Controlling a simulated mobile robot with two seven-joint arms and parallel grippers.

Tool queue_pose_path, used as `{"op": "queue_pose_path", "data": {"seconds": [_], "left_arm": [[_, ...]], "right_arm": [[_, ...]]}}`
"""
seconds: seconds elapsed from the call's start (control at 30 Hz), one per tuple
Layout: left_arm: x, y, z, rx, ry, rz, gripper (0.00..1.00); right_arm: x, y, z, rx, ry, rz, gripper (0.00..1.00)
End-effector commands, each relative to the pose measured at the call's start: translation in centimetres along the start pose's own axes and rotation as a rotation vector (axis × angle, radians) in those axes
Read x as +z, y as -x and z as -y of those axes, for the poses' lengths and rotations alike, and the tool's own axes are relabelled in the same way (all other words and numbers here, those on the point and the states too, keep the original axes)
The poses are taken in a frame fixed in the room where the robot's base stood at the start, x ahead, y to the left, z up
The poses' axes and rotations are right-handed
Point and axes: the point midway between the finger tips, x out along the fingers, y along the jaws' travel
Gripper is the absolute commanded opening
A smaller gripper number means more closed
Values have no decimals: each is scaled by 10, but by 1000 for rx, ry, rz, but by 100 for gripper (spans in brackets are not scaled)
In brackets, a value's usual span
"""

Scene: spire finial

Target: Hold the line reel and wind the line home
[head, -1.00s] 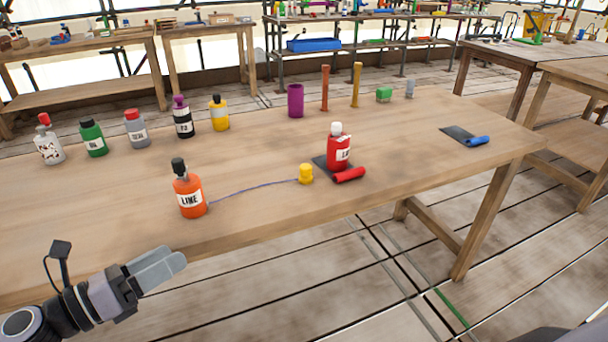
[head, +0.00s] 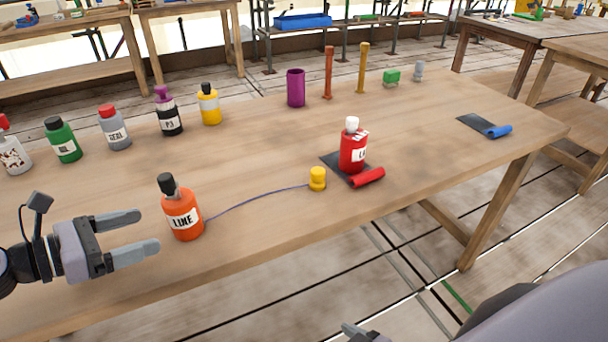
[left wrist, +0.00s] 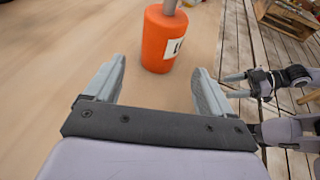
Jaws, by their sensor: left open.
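The line reel is an orange bottle (head: 184,213) with a black cap and a label reading LINE, upright on the table. In the left wrist view the orange bottle (left wrist: 163,40) stands just beyond my fingertips. A thin dark line runs from it across the table to a small yellow piece (head: 317,179). My left gripper (head: 148,232) is open and empty, low at the table's front left, its fingers pointing at the bottle without touching it. In the left wrist view my right gripper (left wrist: 246,85) shows at the right edge, off the table; its fingers look parted.
A red bottle (head: 352,152) stands on a dark mat with a red roll (head: 368,177) beside it. Several bottles line the left and back, including a green one (head: 63,140). A purple cylinder (head: 296,88) and two posts stand behind. The table front is clear.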

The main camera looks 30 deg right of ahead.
Motion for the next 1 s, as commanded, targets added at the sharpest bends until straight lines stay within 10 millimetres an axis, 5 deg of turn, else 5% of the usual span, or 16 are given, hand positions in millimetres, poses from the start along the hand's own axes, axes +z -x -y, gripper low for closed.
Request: {"op": "queue_pose_path", "data": {"seconds": [0.5,1.0], "left_arm": [[-2,-72,1,-2,0,1,84],[0,-82,1,-1,0,0,84]], "right_arm": [[12,-9,1,-5,-8,7,66],[6,-11,2,-8,-9,-5,66]]}}
